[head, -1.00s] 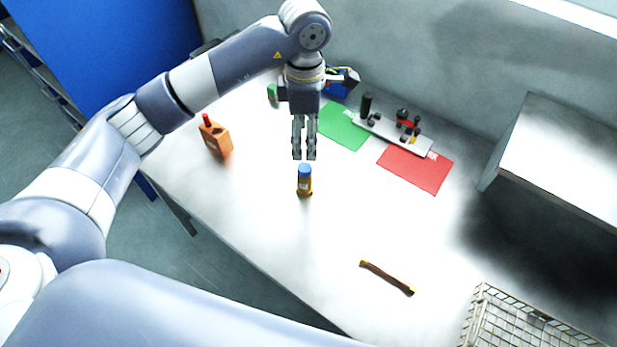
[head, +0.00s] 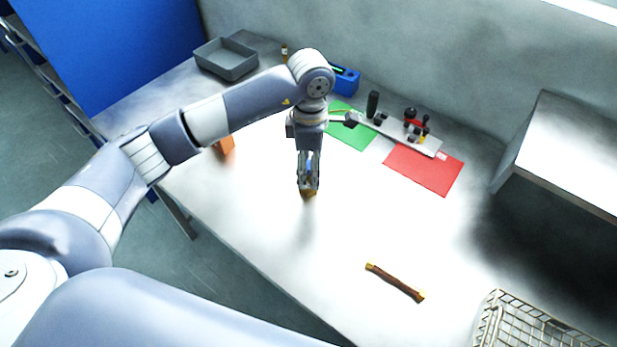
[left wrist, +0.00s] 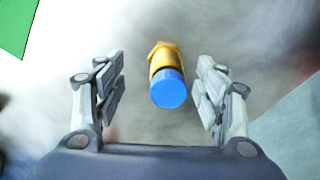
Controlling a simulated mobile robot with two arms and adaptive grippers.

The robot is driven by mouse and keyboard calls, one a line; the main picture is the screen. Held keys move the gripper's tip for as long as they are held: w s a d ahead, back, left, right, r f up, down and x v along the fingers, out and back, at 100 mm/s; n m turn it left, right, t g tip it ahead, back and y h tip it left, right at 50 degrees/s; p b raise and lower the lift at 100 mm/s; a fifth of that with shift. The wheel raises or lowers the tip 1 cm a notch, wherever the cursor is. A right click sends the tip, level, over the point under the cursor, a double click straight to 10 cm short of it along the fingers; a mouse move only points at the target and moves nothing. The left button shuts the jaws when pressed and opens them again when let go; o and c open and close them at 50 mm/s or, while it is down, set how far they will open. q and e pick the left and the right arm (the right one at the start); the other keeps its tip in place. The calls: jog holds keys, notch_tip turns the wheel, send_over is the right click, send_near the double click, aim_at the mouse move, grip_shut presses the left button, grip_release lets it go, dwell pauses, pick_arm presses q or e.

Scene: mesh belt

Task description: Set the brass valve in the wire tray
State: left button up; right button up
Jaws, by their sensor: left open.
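The brass valve (left wrist: 163,58) stands on the table, with a blue cap (left wrist: 169,90) on top. My left gripper (head: 308,188) points down over it, and the fingers hide most of it in the head view, where its brass base (head: 307,194) shows below the fingertips. In the left wrist view my open fingers (left wrist: 160,95) stand on either side of the valve, with a gap on each side. The wire tray (head: 490,322) is at the bottom right of the head view, partly cut off. My right gripper is not in view.
A brown bar with brass-coloured ends (head: 395,282) lies between valve and tray. A red mat (head: 425,170), a green mat (head: 352,140) and a grey plate with dark parts (head: 400,133) lie behind. A grey bin (head: 228,68) stands at the back left. A raised metal box (head: 565,150) is at right.

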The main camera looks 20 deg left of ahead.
aim_at(309, 180)
pick_arm(q)
jog(key=shift+s+f+p, duration=0.2)
jog(key=shift+f+p, duration=0.1)
jog(key=shift+f, duration=0.1)
jog(key=f, duration=0.1)
jog(key=f+p, duration=0.1)
jog(key=f, duration=0.1)
jog(key=shift+s+f, duration=0.15)
jog(key=shift+s, duration=0.15)
jog(key=shift+w+f, duration=0.1)
jog(key=shift+f, duration=0.4)
jog(key=c, duration=1.3)
grip_shut()
jog(key=shift+r, duration=0.1)
